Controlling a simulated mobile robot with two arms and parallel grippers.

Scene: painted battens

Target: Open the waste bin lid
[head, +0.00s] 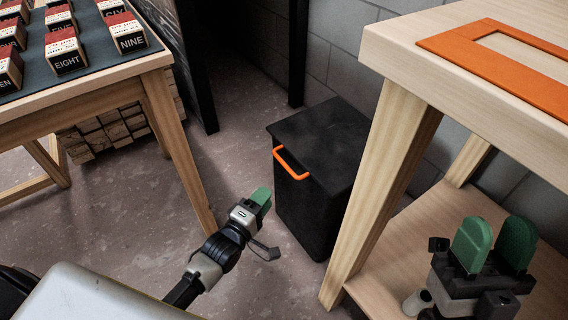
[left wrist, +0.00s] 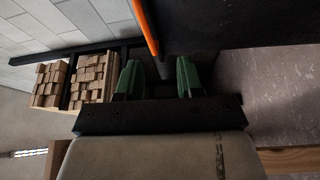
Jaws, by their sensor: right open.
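The black waste bin (head: 312,200) stands on the floor between the two tables. Its flat lid (head: 325,128) is closed. An orange bar handle (head: 289,164) sits at the lid's front edge. My left gripper (head: 262,197) is in front of the bin, lower in the picture than the handle and apart from it. In the left wrist view the left gripper (left wrist: 158,78) has its green fingers spread with nothing between them. The handle (left wrist: 147,26) shows there beyond the fingers, beside the dark bin (left wrist: 235,25). My right gripper (head: 493,245) is open and empty at the lower right.
A pale wooden table (head: 395,45) with an orange frame (head: 470,55) overhangs the bin's right side. Its leg stands close to the bin. A left table (head: 150,62) holds several labelled blocks. Stacked wood (head: 105,130) lies beneath it. Floor left of the bin is clear.

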